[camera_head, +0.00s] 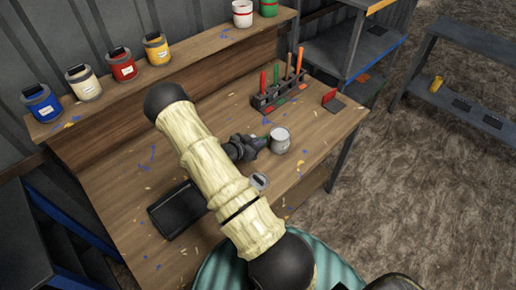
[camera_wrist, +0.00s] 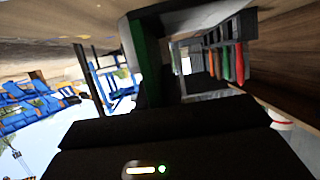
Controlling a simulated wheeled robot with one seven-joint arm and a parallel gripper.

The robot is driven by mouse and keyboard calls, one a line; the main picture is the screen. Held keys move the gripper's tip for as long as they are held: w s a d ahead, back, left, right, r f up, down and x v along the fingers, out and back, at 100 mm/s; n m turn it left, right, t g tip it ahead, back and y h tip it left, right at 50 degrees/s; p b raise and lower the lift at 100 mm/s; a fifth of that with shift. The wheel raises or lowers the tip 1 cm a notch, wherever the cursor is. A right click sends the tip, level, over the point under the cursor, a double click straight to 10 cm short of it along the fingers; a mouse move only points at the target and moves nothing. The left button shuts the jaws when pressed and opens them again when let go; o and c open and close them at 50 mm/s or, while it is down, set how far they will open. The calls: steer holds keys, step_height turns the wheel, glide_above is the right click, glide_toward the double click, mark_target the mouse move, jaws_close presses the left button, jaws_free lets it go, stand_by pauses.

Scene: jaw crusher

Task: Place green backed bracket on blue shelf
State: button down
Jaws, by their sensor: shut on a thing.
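My gripper (camera_head: 260,142) is shut on the green backed bracket, over the workbench just left of a grey can. In the wrist view the bracket's green face (camera_wrist: 146,62) shows beside its dark part, in front of the gripper's black body. A rack with a blue front edge (camera_head: 364,65) stands at the upper right, with a yellow edged tier above. Another dark unit with blue edges (camera_head: 75,222) stands at the lower left.
The grey can (camera_head: 280,143) is close to my gripper. A tool holder (camera_head: 279,95) with upright tools and a red backed bracket (camera_head: 331,97) stand farther back. A black tray (camera_head: 178,210) lies at the left. Paint cans (camera_head: 122,67) line the bench's ledge (camera_head: 205,48).

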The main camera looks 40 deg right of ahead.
steer(key=shift+r+b, duration=0.45)
steer(key=shift+r, duration=2.55)
